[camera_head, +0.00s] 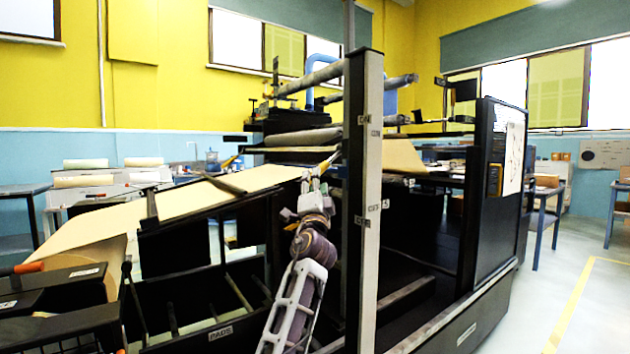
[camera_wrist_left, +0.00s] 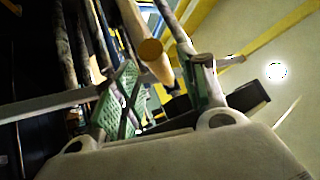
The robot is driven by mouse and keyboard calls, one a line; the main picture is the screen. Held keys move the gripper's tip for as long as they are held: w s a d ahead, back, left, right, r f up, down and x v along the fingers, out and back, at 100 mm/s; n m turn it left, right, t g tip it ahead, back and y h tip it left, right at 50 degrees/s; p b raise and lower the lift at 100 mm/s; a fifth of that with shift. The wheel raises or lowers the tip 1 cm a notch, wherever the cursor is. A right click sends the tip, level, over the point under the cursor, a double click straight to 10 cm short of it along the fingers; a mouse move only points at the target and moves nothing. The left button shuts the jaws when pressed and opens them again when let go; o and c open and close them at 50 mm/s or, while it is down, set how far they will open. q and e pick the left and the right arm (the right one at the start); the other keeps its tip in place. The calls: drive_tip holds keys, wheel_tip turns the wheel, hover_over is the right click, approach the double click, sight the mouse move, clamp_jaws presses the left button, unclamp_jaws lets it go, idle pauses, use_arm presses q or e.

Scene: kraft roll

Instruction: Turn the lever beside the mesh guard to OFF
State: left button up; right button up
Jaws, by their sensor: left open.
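A lever with an orange handle (camera_head: 28,268) sticks out at the far left edge of the head view, above black boxes. A dark mesh guard (camera_head: 75,335) is in the lower left corner, partly cut off by the frame. The lever's pivot and any OFF marking cannot be made out. My left gripper (camera_head: 316,180) is raised in front of the machine, far right of the orange handle; its fingers look small and partly blend with the machine. In the left wrist view its green-padded fingers (camera_wrist_left: 165,98) are apart with nothing held. My right gripper is not in view.
A tall post (camera_head: 365,200) stands just right of my left arm. A sloping kraft paper sheet (camera_head: 210,195) and a dark crossbar (camera_head: 225,185) lie to its left. In the wrist view a bar with a round tan end (camera_wrist_left: 151,49) shows beyond the fingers. Open floor (camera_head: 580,300) is at right.

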use_arm(q)
drive_tip(key=shift+v, duration=1.65)
